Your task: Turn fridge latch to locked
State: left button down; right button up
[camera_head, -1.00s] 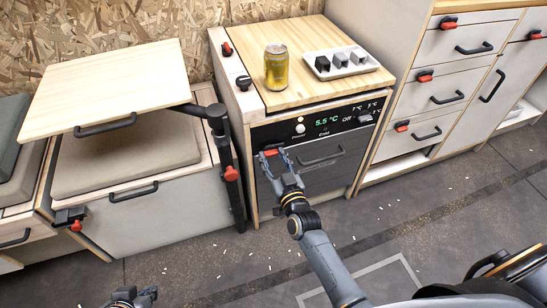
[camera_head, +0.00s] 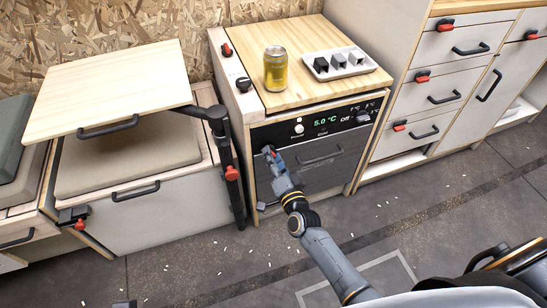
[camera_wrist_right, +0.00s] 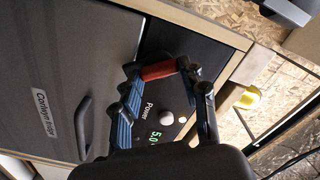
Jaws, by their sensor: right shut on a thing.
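The grey fridge door (camera_head: 335,165) is shut, with a black bar handle (camera_head: 320,159) across its upper part. The red fridge latch (camera_head: 267,149) is at the door's upper left corner, mostly hidden by my gripper in the head view. In the right wrist view, the red latch (camera_wrist_right: 158,70) lies between the fingertips, roughly at right angles to the door handle (camera_wrist_right: 84,128). My right gripper (camera_head: 271,153) is shut on the latch. Only a small bit of my left arm's end (camera_head: 124,303) shows at the bottom edge; its jaws cannot be made out.
A yellow can (camera_head: 276,68) and a white tray (camera_head: 340,66) of small blocks stand on the wooden fridge top (camera_head: 300,95). A bench with a raised table board (camera_head: 110,85) and a black post is left of the fridge. Drawers (camera_head: 440,90) stand right.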

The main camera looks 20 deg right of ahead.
pick_arm(q)
jog(key=shift+w+d+f+t+b, duration=0.15)
jog(key=shift+w+f+t+b, duration=0.2)
jog(key=shift+w+b, duration=0.25)
pick_arm(e)
jog(key=shift+f+m, duration=0.15)
jog(key=shift+m, duration=3.55)
jog(key=o, duration=1.1)
jog(key=shift+o, duration=0.2)
pick_arm(q)
jog(key=shift+w+d, duration=0.1)
pick_arm(e)
jog(key=shift+s, duration=0.1)
jog(key=s, duration=1.1)
jog(key=shift+s+d, duration=0.25)
jog(key=shift+s, duration=0.15)
